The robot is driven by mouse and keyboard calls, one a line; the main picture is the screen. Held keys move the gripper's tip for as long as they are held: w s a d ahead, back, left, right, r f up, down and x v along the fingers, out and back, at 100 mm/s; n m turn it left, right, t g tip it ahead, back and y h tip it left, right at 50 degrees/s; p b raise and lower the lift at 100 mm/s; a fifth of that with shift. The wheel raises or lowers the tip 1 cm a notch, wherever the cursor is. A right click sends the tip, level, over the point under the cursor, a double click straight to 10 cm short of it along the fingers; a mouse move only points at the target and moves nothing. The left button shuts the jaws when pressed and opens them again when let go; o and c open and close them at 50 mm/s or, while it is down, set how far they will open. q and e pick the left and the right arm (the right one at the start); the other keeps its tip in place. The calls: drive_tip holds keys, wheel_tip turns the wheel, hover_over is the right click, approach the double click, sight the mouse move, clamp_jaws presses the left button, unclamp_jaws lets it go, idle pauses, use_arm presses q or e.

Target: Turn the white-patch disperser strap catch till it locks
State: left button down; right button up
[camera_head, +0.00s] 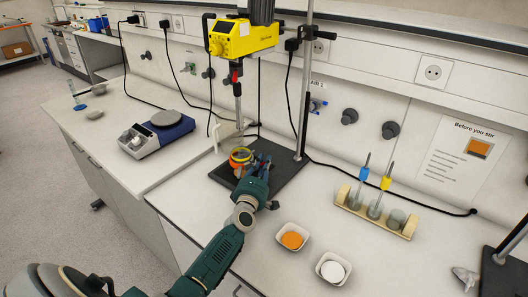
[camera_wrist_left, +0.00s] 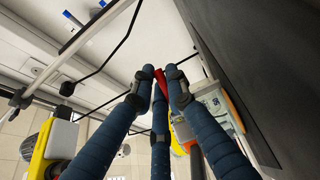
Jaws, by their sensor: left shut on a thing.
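The yellow disperser (camera_head: 240,38) hangs on a metal stand, its shaft pointing down toward a clear vessel (camera_head: 240,152). The vessel has a yellow and orange band and stands over the black base plate (camera_head: 286,178). My left gripper (camera_head: 257,164) is beside the vessel, on its right. In the left wrist view, its blue fingers (camera_wrist_left: 160,82) close together on a small red piece (camera_wrist_left: 157,88), which appears to be the strap catch. The fingers hide most of it. I cannot make out a white patch. My right gripper is not in view.
A tube rack (camera_head: 374,212) stands to the right. Two white dishes, one with orange contents (camera_head: 291,239) and one with white (camera_head: 333,271), lie in front. Another stand (camera_head: 503,262) is at the right edge. Cables cross the bench.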

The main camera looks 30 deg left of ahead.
use_arm(q)
drive_tip(key=shift+w+n+g+y, duration=0.15)
drive_tip(key=shift+n+g+y, duration=0.15)
drive_tip(key=shift+n+y, duration=0.35)
drive_tip(key=y, duration=0.1)
drive_tip(key=n+g+y, duration=0.1)
drive_tip(key=shift+w+a+f+n+y, duration=0.15)
drive_tip(key=shift+a+f+n+y, duration=0.1)
drive_tip(key=shift+y, duration=0.1)
drive_tip(key=n+g+y, duration=0.1)
drive_tip(key=n+g+y+b, duration=0.1)
drive_tip(key=shift+w+a+g+y+b, duration=0.1)
drive_tip(key=shift+a+g+y+b, duration=0.2)
drive_tip(key=shift+a+y, duration=0.1)
drive_tip(key=shift+a+n+g+y+b, duration=0.15)
drive_tip(key=shift+n+g+y+b, duration=0.25)
drive_tip(key=shift+n, duration=0.1)
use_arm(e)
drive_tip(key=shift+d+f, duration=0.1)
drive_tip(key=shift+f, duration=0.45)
use_arm(q)
drive_tip(key=c, duration=1.8)
unclamp_jaws()
drive_tip(key=shift+o, duration=0.4)
drive_tip(key=shift+a+r, duration=0.1)
drive_tip(key=shift+r, duration=0.05)
